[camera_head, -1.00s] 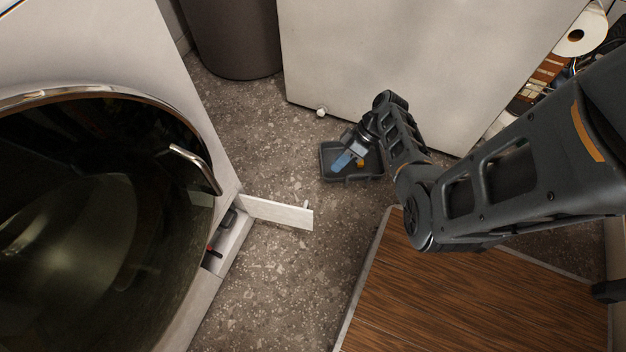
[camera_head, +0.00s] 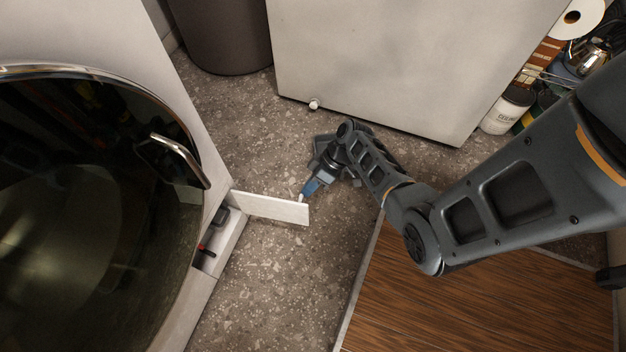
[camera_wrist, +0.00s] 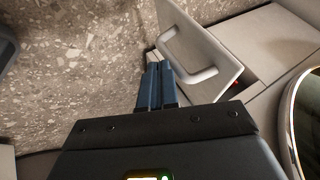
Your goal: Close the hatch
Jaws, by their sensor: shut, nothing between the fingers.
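The hatch (camera_head: 268,207) is a small white flap at the foot of the washer, standing open and sticking out over the floor. My gripper (camera_head: 305,193) is shut and empty, with blue fingers low by the hatch's free end. In the wrist view the fingertips (camera_wrist: 159,66) overlap the hatch's end near the handle. I cannot tell whether they touch it.
The washer's round dark door (camera_head: 90,210) with a metal handle (camera_head: 180,158) fills the left. A wooden-topped surface (camera_head: 460,300) lies at front right. A white cabinet (camera_head: 400,60) and dark bin (camera_head: 225,35) stand behind. Speckled floor (camera_head: 275,275) is clear before the hatch.

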